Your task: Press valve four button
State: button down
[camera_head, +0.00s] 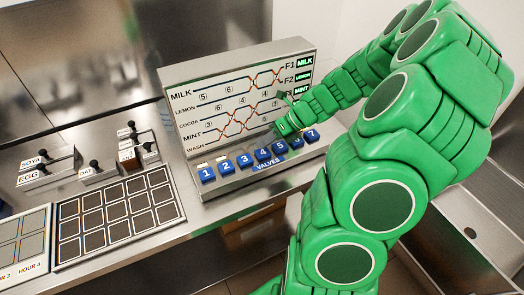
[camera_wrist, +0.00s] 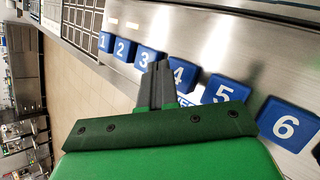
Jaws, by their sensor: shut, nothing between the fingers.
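The valve four button (camera_head: 263,154) is a blue block with a white 4, in the row on the sloped front of the valve panel. It also shows in the wrist view (camera_wrist: 182,76), just right of my fingertips. My gripper (camera_wrist: 160,66) is shut and empty, its two dark fingers together. The fingertips overlap the left edge of button four in that view, near button three (camera_wrist: 148,57). In the head view my green gripper (camera_head: 277,129) is above the row, near buttons four and five (camera_head: 280,147). I cannot tell whether the fingertips touch a button.
Buttons one (camera_head: 207,174) and two (camera_head: 226,167) are to the left, six (camera_wrist: 286,124) to the right. The upright display panel (camera_head: 235,100) stands behind the buttons. A tray of dark squares (camera_head: 62,258) and small levers (camera_head: 95,165) are on the counter at left.

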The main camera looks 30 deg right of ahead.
aim_at(266, 151)
notch_tip(266, 151, up, 6)
dwell(1.0)
jog(key=s+a+r+n+g+h, duration=0.1)
jog(key=s+a+r+n+g, duration=0.15)
jog(key=s+a+n, duration=0.45)
jog(key=s+a+r+n+g+h, duration=0.25)
jog(key=s+a+n, duration=0.25)
jog(key=a+n, duration=0.3)
jog(key=s+r+n+h, duration=0.3)
jog(key=s+n+h, duration=0.1)
jog(key=s+n, duration=1.1)
jog(key=shift+s+d+n+g+h, duration=0.35)
jog(key=shift+s+d+n, duration=0.1)
jog(key=shift+n, duration=0.25)
